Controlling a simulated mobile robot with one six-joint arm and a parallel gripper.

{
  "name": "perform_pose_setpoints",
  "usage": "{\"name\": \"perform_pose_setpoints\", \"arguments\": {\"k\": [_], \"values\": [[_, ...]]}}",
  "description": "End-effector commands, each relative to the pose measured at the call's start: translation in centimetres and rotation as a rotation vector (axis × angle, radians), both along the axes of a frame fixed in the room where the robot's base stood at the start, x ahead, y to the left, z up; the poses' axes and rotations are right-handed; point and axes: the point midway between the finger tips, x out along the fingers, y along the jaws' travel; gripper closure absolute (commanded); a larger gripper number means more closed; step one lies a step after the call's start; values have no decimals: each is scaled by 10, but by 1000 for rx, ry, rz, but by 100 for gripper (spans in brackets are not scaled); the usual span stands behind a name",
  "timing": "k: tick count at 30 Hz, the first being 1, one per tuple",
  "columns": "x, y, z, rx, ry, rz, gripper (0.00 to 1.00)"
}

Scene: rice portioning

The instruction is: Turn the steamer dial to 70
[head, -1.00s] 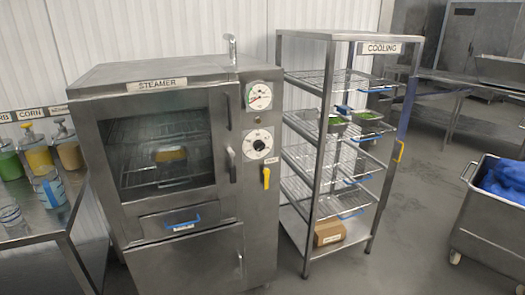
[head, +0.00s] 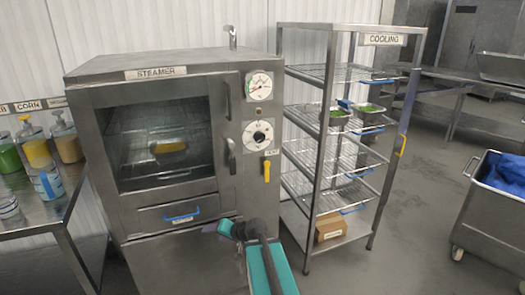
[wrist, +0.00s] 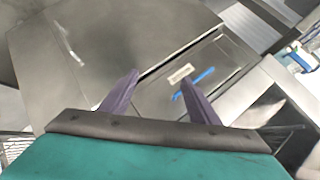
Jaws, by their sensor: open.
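The steamer (head: 160,72) is a steel cabinet labelled STEAMER, standing left of centre in the head view. Its dial (head: 258,134) has a black knob on a white round face, at the right of the door below a gauge (head: 259,86). The numbers are too small to read. My gripper (head: 222,228) is low in front of the steamer, below the dial and near the drawer with the blue handle (head: 182,217). In the wrist view my gripper (wrist: 160,84) has two purple fingers spread apart with nothing between them. The dial does not show there.
A yellow lever (head: 266,171) is just below the dial, and the door handle (head: 231,156) is to its left. A cooling rack (head: 320,130) with green-filled pans stands to the right. A steel table (head: 40,212) with bottles is at the left. A cart (head: 485,210) is at far right.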

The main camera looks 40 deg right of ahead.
Motion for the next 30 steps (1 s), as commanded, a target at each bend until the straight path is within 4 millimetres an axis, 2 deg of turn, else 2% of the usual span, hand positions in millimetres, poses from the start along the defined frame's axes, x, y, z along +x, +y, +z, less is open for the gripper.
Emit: {"name": "perform_pose_setpoints", "arguments": {"k": [1,8,12,15,18,21,24,30], "values": [[3,-22,20,-2,-50,-42,45],[3,-111,117,-10,-271,-224,45],[-12,-163,177,-20,-401,-333,45],[-28,-196,217,-28,-486,-404,45],[-43,-221,249,-36,-553,-461,45],[-55,-237,271,-40,-598,-499,45],[-61,-246,283,-42,-623,-520,45],[-64,-249,287,-43,-631,-526,45]]}}
